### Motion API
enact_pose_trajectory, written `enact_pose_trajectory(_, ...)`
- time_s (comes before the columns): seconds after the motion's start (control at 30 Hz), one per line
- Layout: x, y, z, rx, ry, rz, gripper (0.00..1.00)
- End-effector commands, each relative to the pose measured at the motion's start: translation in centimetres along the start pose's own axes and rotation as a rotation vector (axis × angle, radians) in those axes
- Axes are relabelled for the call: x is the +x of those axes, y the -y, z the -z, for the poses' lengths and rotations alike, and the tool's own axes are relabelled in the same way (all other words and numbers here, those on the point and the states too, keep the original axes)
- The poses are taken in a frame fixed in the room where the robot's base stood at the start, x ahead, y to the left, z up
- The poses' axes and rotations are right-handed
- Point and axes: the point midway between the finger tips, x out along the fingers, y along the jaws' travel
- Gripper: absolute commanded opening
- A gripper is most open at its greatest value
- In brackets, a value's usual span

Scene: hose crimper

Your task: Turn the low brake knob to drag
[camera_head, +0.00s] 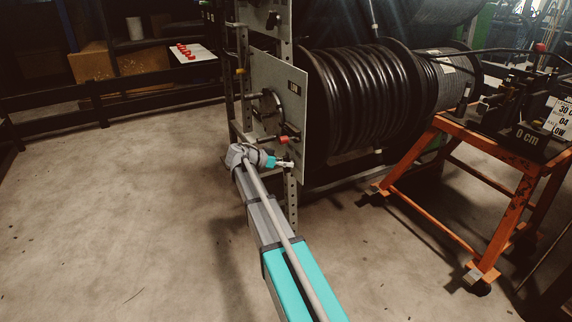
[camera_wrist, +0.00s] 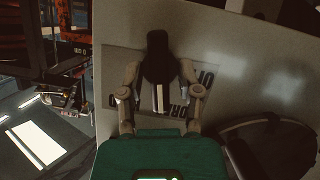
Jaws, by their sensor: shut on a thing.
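The low brake knob (camera_wrist: 157,62) is black with a white line and stands on a grey panel in the wrist view. My gripper (camera_wrist: 159,72) has one finger on each side of it and is shut on it. The white line points down in the picture, toward my palm. A label (camera_wrist: 205,95) behind the knob is partly covered; letters like "OF" show at upper right and "DR" at lower right, beside the line.
A dark round wheel (camera_wrist: 270,145) sits at lower right in the wrist view. A red-tipped part (camera_head: 283,140) is just above my gripper. A black hose reel (camera_head: 350,95) stands behind the panel. An orange cart (camera_head: 440,125) is at right. Floor at left is clear.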

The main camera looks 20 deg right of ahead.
Motion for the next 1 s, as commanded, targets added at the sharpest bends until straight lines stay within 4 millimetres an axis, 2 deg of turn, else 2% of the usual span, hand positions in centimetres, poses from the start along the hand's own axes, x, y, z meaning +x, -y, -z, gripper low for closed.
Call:
enact_pose_trajectory(0.4, 0.0, 0.31, -0.09, -0.254, -0.001, -0.105, 0.0)
enact_pose_trajectory(0.77, -0.01, 0.2, -0.05, -0.277, 0.001, -0.114, 0.0)
enact_pose_trajectory(0.8, 0.0, 0.2, -0.05, -0.277, 0.001, -0.114, 0.48)
enact_pose_trajectory(0.87, 0.0, 0.19, -0.04, -0.276, 0.001, -0.114, 0.56)
enact_pose_trajectory(1.0, 0.02, 0.19, -0.04, -0.276, 0.001, -0.114, 0.56)
